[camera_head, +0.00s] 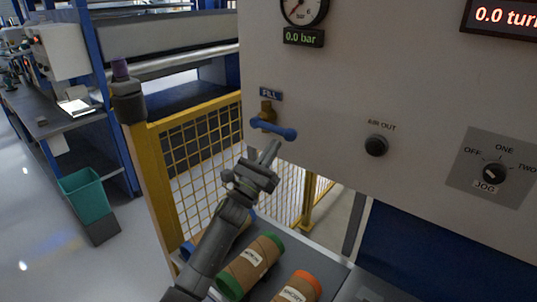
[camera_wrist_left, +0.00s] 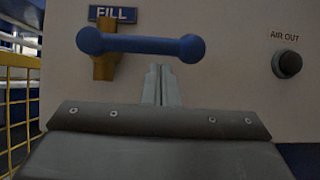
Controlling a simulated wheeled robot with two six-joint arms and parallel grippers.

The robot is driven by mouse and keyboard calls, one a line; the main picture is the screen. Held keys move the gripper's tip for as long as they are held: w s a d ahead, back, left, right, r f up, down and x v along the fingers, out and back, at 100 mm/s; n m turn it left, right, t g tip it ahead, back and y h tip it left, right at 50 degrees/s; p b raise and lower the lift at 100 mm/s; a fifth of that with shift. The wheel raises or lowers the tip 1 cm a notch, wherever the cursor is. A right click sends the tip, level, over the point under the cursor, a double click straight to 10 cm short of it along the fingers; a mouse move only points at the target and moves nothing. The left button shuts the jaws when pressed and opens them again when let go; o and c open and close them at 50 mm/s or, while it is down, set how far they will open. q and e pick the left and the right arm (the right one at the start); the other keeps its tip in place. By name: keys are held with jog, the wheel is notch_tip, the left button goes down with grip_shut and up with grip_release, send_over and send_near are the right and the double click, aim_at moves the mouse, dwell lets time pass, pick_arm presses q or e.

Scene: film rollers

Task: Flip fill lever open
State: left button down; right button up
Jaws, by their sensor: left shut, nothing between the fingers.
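The blue fill lever (camera_head: 273,130) is on the panel below the FILL label (camera_head: 271,94), mounted on a brass valve body (camera_head: 267,109). It lies about level, its free end to the right. In the left wrist view the lever (camera_wrist_left: 140,45) spans the upper middle as a level bar with round ends, over the brass body (camera_wrist_left: 105,65). My left gripper (camera_head: 270,152) is shut and empty, just below the lever's right part. In the left wrist view its fingertips (camera_wrist_left: 161,72) are under the bar; I cannot tell whether they touch it. My right gripper is not in view.
The panel (camera_head: 400,70) carries a gauge (camera_head: 303,8), a 0.0 bar display (camera_head: 304,37), an AIR OUT knob (camera_head: 376,145) and a JOG selector (camera_head: 494,173). Labelled rollers (camera_head: 250,262) lie below. A yellow mesh fence (camera_head: 205,145) stands to the left.

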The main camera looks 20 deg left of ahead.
pick_arm(q)
jog(key=shift+w+r, duration=0.15)
jog(key=shift+r, duration=0.2)
